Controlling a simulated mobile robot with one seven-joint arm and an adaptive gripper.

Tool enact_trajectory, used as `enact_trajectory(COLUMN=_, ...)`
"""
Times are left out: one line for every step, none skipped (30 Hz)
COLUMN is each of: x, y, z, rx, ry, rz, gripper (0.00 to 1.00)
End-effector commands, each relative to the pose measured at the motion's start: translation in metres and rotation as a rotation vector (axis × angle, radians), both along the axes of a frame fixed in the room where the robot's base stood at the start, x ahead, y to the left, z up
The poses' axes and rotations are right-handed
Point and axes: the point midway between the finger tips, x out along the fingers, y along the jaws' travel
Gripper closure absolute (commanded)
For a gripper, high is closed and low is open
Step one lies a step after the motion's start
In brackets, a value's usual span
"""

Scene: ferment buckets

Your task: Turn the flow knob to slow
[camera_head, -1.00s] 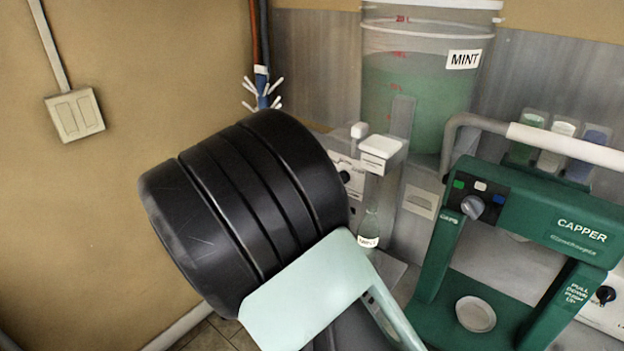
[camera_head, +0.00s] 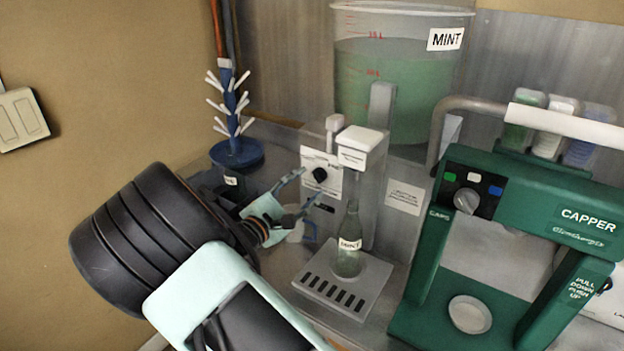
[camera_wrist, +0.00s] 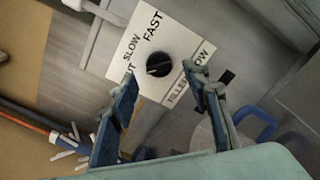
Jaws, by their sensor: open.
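The flow knob (camera_head: 320,174) is a small black dial on a white panel (camera_head: 331,190) at the front of the filler. In the wrist view the knob (camera_wrist: 159,65) shows between and beyond my fingertips, with the words SLOW and FAST printed on the panel (camera_wrist: 150,45) beside it. Its exact pointer setting is hard to read. My gripper (camera_head: 300,192) is open, just in front and to the left of the panel in the head view. In the wrist view its two blue-grey fingers (camera_wrist: 159,75) stand apart, one on each side of the knob's line. Contact is not clear.
A MINT bottle (camera_head: 348,240) stands on the slotted filler tray (camera_head: 343,283), just right of my gripper. The green capper (camera_head: 425,265) stands at the right. A blue rack with white pegs (camera_head: 233,150) is behind at left. A MINT bucket (camera_head: 400,85) stands behind.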

Motion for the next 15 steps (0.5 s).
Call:
enact_trajectory(x=0.007, y=-0.006, z=0.001, rx=-0.001, ry=0.001, rz=-0.003, gripper=0.56)
enact_trajectory(x=0.011, y=-0.008, z=0.001, rx=-0.001, ry=0.000, rz=-0.002, gripper=0.56)
enact_trajectory(x=0.015, y=-0.011, z=0.001, rx=-0.001, ry=0.000, rz=-0.002, gripper=0.56)
enact_trajectory(x=0.018, y=-0.012, z=0.001, rx=-0.002, ry=-0.001, rz=-0.001, gripper=0.56)
enact_trajectory(x=0.020, y=-0.014, z=0.001, rx=-0.001, ry=0.001, rz=-0.001, gripper=0.56)
enact_trajectory(x=0.023, y=-0.015, z=0.000, rx=0.000, ry=0.001, rz=-0.001, gripper=0.56)
enact_trajectory(x=0.024, y=-0.016, z=0.000, rx=0.000, ry=0.001, rz=-0.001, gripper=0.56)
enact_trajectory(x=0.025, y=-0.017, z=0.000, rx=0.000, ry=0.001, rz=-0.001, gripper=0.56)
enact_trajectory(x=0.027, y=-0.018, z=0.000, rx=0.000, ry=0.001, rz=-0.001, gripper=0.56)
enact_trajectory(x=0.027, y=-0.019, z=0.000, rx=0.000, ry=0.001, rz=-0.001, gripper=0.56)
enact_trajectory(x=0.028, y=-0.019, z=0.000, rx=0.000, ry=0.001, rz=-0.001, gripper=0.56)
enact_trajectory(x=0.028, y=-0.019, z=0.000, rx=0.000, ry=0.001, rz=-0.001, gripper=0.56)
enact_trajectory(x=0.028, y=-0.019, z=0.000, rx=0.000, ry=0.001, rz=-0.001, gripper=0.56)
enact_trajectory(x=0.028, y=-0.019, z=0.000, rx=0.000, ry=0.001, rz=-0.001, gripper=0.56)
enact_trajectory(x=0.028, y=-0.019, z=0.000, rx=0.000, ry=0.001, rz=-0.001, gripper=0.56)
